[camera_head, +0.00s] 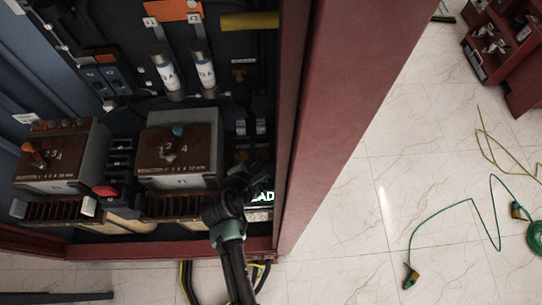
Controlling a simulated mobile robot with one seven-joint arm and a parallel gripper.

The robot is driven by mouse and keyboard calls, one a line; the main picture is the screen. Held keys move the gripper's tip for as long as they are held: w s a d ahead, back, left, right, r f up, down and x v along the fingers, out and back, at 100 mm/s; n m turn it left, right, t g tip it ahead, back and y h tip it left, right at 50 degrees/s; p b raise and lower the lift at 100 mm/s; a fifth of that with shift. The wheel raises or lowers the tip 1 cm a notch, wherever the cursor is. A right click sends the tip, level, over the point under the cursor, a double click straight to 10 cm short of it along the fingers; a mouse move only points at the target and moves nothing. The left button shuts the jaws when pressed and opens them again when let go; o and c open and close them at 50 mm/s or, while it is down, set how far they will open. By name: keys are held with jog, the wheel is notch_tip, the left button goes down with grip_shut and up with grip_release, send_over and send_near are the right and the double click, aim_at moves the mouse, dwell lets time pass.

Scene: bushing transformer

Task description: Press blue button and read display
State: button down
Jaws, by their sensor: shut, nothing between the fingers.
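A small lit display (263,196) sits low in the right part of the open cabinet. Its pale characters end in "AD"; the left part is hidden behind my arm. My gripper (240,174) is at the end of my dark arm, just left of and above the display. It is shut and empty, and its fingertips are hard to make out against the dark cabinet. I cannot make out a blue button; it may be hidden by my gripper or arm. I cannot tell whether my gripper touches anything.
Two brown-topped boxes (181,152) with knobs stand left of my gripper. Two white-labelled cylinders (206,74) are above. The red cabinet frame (340,90) rises close on the right. Cables (456,205) lie on the otherwise open tiled floor, with a red unit (505,45) farther off.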

jog(key=w, duration=0.1)
jog(key=b, duration=0.8)
send_over(262, 182)
notch_tip(262, 182, down, 8)
jog(key=shift+r, duration=0.25)
jog(key=shift+w+f+b, duration=0.1)
jog(key=shift+f+b, duration=0.35)
jog(key=shift+f, duration=0.3)
dwell(1.2)
jog(key=shift+f, duration=0.4)
jog(key=shift+f+b, duration=0.3)
jog(key=shift+f, duration=0.15)
dwell(0.5)
jog(key=shift+r, duration=0.1)
jog(key=shift+r+p, duration=0.75)
jog(key=shift+p, duration=0.3)
